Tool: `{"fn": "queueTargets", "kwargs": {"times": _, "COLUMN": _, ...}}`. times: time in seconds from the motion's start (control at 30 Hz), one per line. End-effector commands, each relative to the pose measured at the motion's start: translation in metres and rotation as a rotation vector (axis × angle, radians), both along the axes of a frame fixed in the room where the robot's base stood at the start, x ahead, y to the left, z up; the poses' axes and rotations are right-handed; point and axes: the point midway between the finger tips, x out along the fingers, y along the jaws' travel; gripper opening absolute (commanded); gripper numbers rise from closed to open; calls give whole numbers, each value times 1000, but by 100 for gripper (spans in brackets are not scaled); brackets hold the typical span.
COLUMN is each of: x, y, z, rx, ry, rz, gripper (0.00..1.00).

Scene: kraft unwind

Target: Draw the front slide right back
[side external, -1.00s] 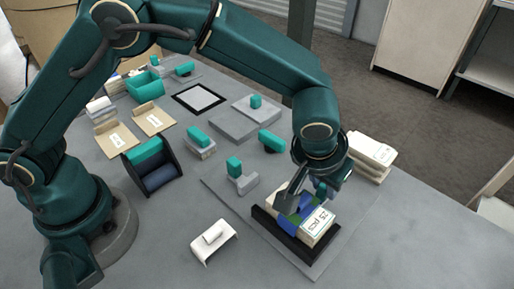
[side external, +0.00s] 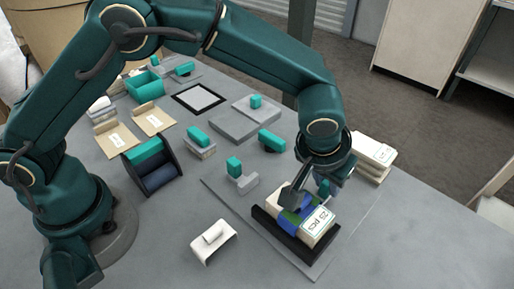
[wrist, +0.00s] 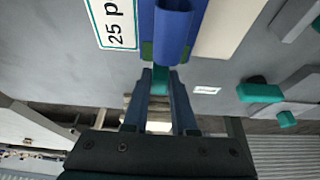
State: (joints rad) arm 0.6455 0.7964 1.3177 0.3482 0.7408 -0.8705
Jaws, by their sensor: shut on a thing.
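A cream pack with a "25 pcs" label (side external: 317,220) lies in a black holder (side external: 285,238), with blue and green parts (side external: 292,216) across it. In the wrist view the label (wrist: 112,22) and a blue folded part (wrist: 172,35) show at the top. My gripper (side external: 305,198) is low over the pack. In the wrist view its fingers (wrist: 160,85) are close together around a small teal piece (wrist: 160,78), just below the blue part. The fingers hide most of their contact. I cannot tell which part is the front slide.
The holder stands on a grey plate (side external: 215,185). A block with a teal knob (side external: 236,168) is to its left, and stacked cream packs (side external: 372,152) lie behind my gripper. A white bracket (side external: 214,240) stands front left. The front right table is clear.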

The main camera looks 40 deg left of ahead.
Motion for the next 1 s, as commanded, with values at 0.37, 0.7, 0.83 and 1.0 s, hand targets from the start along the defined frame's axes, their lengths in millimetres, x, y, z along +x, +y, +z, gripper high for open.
{"fn": "queueTargets", "kwargs": {"times": 0.37, "x": 43, "y": 1, "z": 0, "rx": -1, "ry": -3, "rz": 4, "gripper": 0}}
{"fn": "queueTargets", "kwargs": {"times": 0.7, "x": 51, "y": 1, "z": 1, "rx": -1, "ry": -8, "rz": 1, "gripper": 0}}
{"fn": "queueTargets", "kwargs": {"times": 0.83, "x": 52, "y": 1, "z": 1, "rx": -2, "ry": -11, "rz": 0, "gripper": 0}}
{"fn": "queueTargets", "kwargs": {"times": 1.0, "x": 51, "y": 1, "z": 1, "rx": -2, "ry": -8, "rz": 0, "gripper": 55}}
